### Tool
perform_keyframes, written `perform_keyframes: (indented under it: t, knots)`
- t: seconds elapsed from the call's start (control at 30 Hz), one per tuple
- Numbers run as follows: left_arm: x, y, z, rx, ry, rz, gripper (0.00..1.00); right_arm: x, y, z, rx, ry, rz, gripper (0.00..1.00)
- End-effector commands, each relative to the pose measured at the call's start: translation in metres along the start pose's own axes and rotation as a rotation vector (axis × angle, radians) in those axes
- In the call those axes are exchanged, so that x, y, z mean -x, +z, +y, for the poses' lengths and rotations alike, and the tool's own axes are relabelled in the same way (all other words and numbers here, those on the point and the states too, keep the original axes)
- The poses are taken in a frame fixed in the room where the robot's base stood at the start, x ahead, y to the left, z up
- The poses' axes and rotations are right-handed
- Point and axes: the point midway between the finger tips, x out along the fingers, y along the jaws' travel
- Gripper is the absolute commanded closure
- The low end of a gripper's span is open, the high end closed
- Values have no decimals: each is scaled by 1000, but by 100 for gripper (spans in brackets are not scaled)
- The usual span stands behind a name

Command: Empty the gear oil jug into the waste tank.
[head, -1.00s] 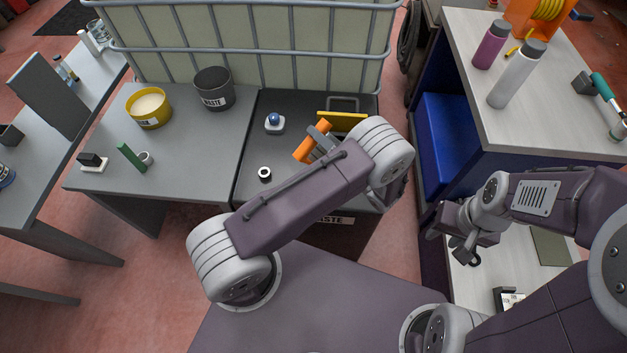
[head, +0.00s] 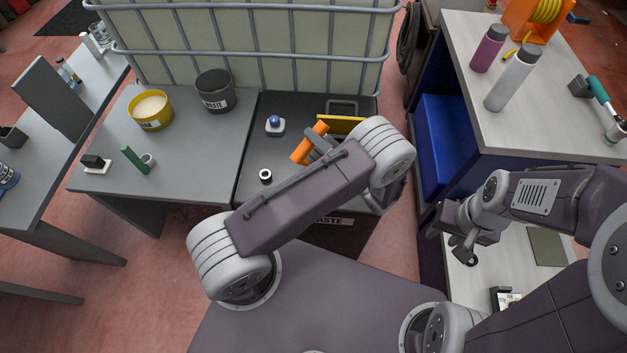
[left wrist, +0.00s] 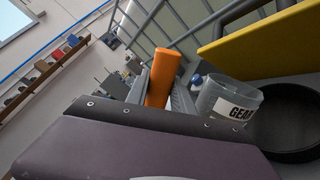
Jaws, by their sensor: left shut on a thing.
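My left gripper (head: 318,143) is shut on an orange bar-like handle (head: 305,147), seen over the dark waste bench. In the left wrist view the orange handle (left wrist: 163,78) stands between the two fingers. Right beside the fingers there is a translucent jug (left wrist: 225,105) with a label reading "GEAR". How the handle joins the jug is hidden, and its contents cannot be made out. In the head view my arm hides the jug. A dark round opening (left wrist: 285,125) lies beside the jug, under a raised yellow lid (left wrist: 265,42). My right gripper (head: 455,245) hangs empty at the right, fingers apart.
The grey table holds a yellow tub (head: 150,110), a dark "WASTE" pot (head: 214,91) and a green block (head: 134,158). A blue-topped piece (head: 275,125) and a small ring (head: 265,176) sit on the dark bench. A caged tank (head: 250,45) stands behind. Bottles (head: 511,78) stand at right.

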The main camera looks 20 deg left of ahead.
Motion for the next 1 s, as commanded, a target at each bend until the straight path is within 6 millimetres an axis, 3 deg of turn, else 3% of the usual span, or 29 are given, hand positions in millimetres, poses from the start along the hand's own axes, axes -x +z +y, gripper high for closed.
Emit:
perform_keyframes:
  t: [0.3, 1.0]
  knots:
    - [1, 1, 10, 1, 1, -1, 100, 10, -1, 0, 0, 0, 0, 62]
    - [1, 11, 13, -75, 2, -1, 100, 18, -2, 0, 0, 0, 0, 62]
